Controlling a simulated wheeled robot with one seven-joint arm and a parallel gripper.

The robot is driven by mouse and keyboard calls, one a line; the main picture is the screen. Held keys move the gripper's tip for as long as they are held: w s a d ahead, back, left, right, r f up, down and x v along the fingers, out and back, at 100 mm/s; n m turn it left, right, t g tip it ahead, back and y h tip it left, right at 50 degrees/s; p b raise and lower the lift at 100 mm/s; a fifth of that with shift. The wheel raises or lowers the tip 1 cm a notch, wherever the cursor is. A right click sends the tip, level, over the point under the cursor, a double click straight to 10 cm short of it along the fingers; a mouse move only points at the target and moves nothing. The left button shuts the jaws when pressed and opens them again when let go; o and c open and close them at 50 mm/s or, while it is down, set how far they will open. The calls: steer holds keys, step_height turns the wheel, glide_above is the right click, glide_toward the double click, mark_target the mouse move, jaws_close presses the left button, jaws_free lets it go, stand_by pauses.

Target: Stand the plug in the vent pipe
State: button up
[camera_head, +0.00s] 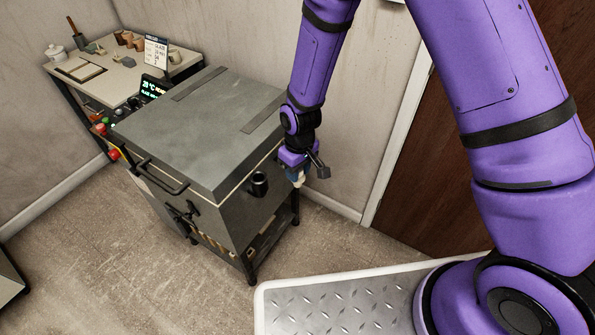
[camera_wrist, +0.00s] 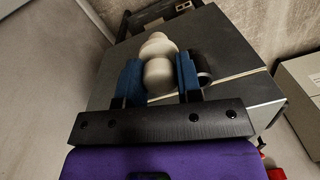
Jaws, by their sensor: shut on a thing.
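My gripper (camera_wrist: 158,82) is shut on the plug (camera_wrist: 157,48), a pale, rounded piece with a narrower knob, seen between the two blue fingers in the wrist view. In the head view my gripper (camera_head: 298,175) hangs beside the right side of the kiln, and the plug is too small there to make out well. The vent pipe (camera_head: 259,184) is a short dark tube on the kiln's side, left of my gripper. It also shows in the wrist view (camera_wrist: 203,67), just right of the right finger, partly hidden by it. The plug is apart from the pipe's mouth.
The grey kiln (camera_head: 200,125) has a flat lid and a front handle (camera_head: 160,178). A worktable (camera_head: 120,75) with pots and tools stands behind it at the left. The wall and a brown door (camera_head: 425,160) are close on the right. Floor in front is clear.

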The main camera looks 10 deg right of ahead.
steer(key=shift+r, duration=1.85)
